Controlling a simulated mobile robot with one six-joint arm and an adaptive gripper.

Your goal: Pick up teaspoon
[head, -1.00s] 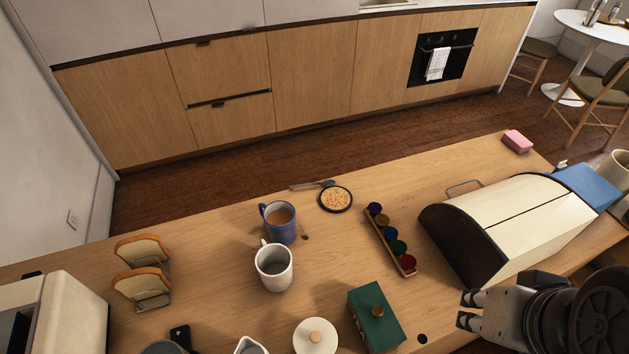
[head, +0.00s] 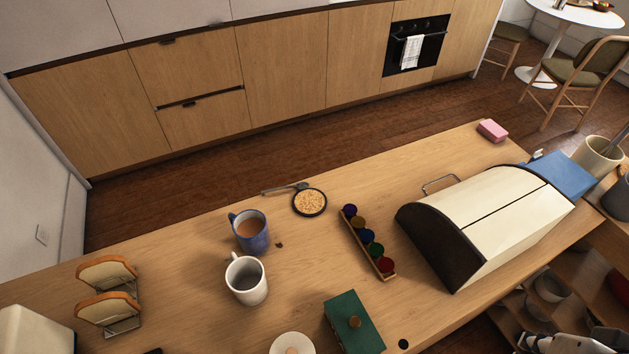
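A grey spoon-shaped utensil (head: 285,188), which looks like the teaspoon, lies on the wooden counter (head: 420,158) near its far edge. Its wider end is beside or touching the dark-rimmed round dish of grainy food (head: 310,201); I cannot tell which. Part of my gripper (head: 535,341) shows at the bottom right edge of the head view, low and far from the utensil. Most of it is cut off by the frame, so its opening is not clear. Nothing is seen held in it.
A blue mug (head: 249,232) and a white mug (head: 246,280) stand left of the dish. A rack of coloured capsules (head: 369,243), a green box (head: 354,322) and a bread bin (head: 482,225) stand to the right.

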